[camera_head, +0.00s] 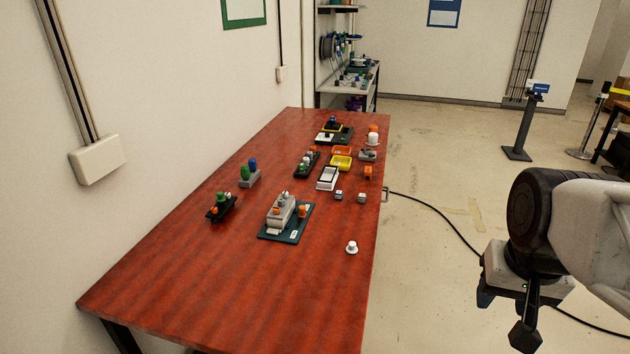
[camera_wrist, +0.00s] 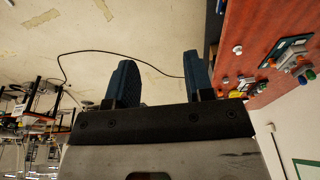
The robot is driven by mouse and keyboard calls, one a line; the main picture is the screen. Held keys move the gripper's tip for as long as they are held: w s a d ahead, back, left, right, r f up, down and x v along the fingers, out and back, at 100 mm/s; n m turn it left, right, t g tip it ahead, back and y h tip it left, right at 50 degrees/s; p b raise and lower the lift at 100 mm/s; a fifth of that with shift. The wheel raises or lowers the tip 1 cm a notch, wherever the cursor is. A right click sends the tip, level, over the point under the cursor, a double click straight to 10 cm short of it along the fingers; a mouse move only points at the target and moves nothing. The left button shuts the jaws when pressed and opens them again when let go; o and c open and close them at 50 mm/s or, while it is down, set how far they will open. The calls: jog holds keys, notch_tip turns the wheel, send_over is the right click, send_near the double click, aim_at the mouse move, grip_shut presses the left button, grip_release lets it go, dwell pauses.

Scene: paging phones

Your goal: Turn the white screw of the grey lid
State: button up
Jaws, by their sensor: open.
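A grey stepped block, which looks like the grey lid (camera_head: 281,215), sits on a dark teal board (camera_head: 291,239) in the middle of the table. Small pale knobs are on its top, and an orange knob (camera_head: 302,211) stands at its right. A white screw-like knob (camera_head: 351,247) stands apart on the bare table, right of the board; which white piece is the lid's screw I cannot tell. The board (camera_wrist: 284,48) and the loose white knob (camera_wrist: 238,49) show at the right of the wrist view. My gripper (camera_head: 505,316) is open and empty, off the table's right side; its fingers (camera_wrist: 160,62) are apart over the floor.
The red-brown table (camera_head: 220,290) has free room at its near end. Left of the board are a black base with coloured knobs (camera_head: 221,208) and a grey block with green and blue pegs (camera_head: 250,178). Yellow and orange trays (camera_head: 341,163) and small parts stand behind.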

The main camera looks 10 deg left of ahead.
jog(key=w+a+r+m, duration=0.15)
jog(key=w+a, duration=0.25)
jog(key=w, duration=0.5)
jog(key=w+a+r+m, duration=0.1)
jog(key=w+a+r, duration=0.25)
jog(key=w, duration=0.55)
jog(key=m+g, duration=0.2)
jog(key=m, duration=0.3)
send_over(286, 192)
jog(key=f, duration=1.9)
jog(key=shift+s+d, duration=0.2)
jog(key=shift+d, duration=0.2)
jog(key=shift+w+a+f+m, duration=0.1)
jog(key=shift+a+f+m, duration=0.2)
jog(key=shift+a, duration=0.2)
jog(key=shift+f, duration=0.1)
jog(key=shift+f, duration=3.85)
